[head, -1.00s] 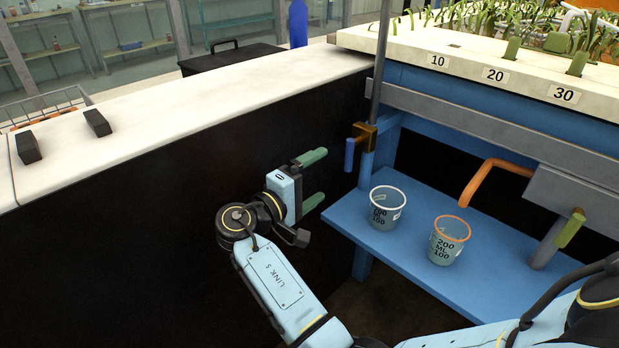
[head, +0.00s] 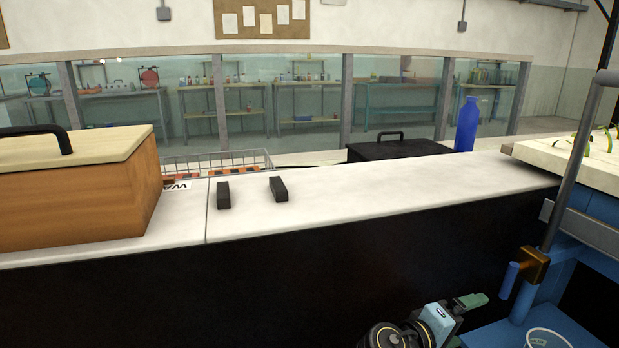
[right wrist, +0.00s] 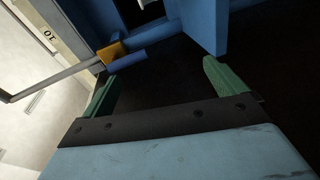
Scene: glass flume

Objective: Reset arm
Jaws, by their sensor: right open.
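My right gripper (head: 472,318) shows at the bottom of the head view, right of centre, in front of the dark side of the counter. One green finger shows clearly there; the rest of the gripper is partly cut off by the frame edge. In the right wrist view my right gripper (right wrist: 158,78) has its two green fingers wide apart with nothing between them. My left gripper is in neither view.
A grey rod with a brass clamp (head: 534,264) and blue handle rises nearby.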

